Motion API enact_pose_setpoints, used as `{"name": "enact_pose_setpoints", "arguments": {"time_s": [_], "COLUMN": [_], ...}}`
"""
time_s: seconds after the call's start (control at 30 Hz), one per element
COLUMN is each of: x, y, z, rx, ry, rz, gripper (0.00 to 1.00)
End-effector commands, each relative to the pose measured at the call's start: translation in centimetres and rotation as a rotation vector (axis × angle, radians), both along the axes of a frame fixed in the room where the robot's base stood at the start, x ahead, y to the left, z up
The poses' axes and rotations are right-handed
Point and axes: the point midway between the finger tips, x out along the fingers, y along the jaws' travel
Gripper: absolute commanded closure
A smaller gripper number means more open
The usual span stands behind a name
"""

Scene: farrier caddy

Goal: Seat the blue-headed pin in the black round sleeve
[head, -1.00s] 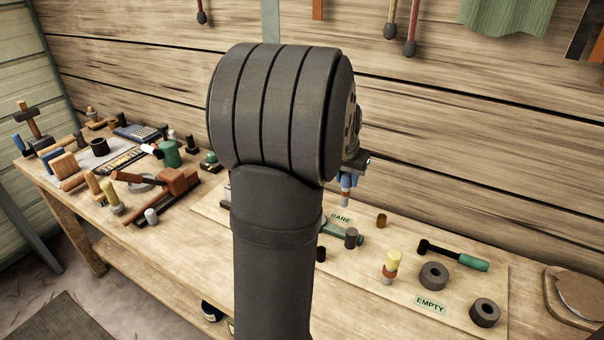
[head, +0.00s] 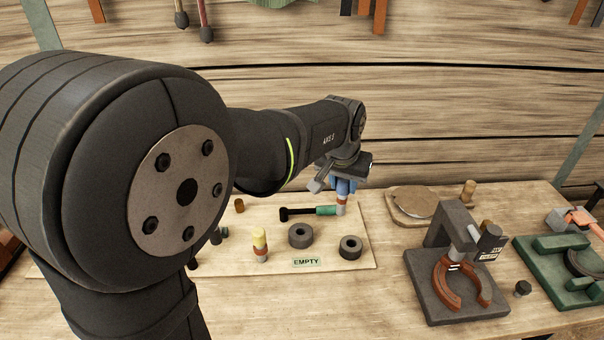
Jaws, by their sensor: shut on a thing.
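My gripper (head: 343,180) is shut on the blue-headed pin (head: 342,188). The pin hangs upright with its pale, red-banded shaft down, seen in front of the green hammer handle. Two dark round ring sleeves lie on the pale board: one (head: 301,235) behind the EMPTY label and one (head: 350,247) to its right. Both show open holes. In the picture the pin is above and behind the right sleeve, apart from both. I cannot tell its exact height above the board.
A yellow-headed pin (head: 260,245) stands left of the sleeves. To the right are a dark stand with a horseshoe (head: 461,283) and a green fixture (head: 560,270). My arm hides the board's left part.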

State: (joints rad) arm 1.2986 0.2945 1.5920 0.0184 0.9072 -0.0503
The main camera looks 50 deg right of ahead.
Motion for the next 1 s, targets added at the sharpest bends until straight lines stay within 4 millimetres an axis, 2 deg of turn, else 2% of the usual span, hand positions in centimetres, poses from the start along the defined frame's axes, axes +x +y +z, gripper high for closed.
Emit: {"name": "enact_pose_setpoints", "arguments": {"time_s": [0.03,0.1,0.27,0.67,1.0], "x": [-1.4,-2.6,-3.9,-4.1,-4.0], "y": [-0.3,-0.5,-0.6,-0.5,-0.5], "z": [0.2,0.2,0.3,0.4,-2.2], "rx": [-0.002,-0.002,-0.002,-0.003,0.0], "ry": [-0.001,0.0,0.0,-0.001,0.0], "rz": [-0.02,-0.034,-0.051,-0.052,-0.052], "gripper": [1.0,1.0,1.0,1.0,1.0]}}
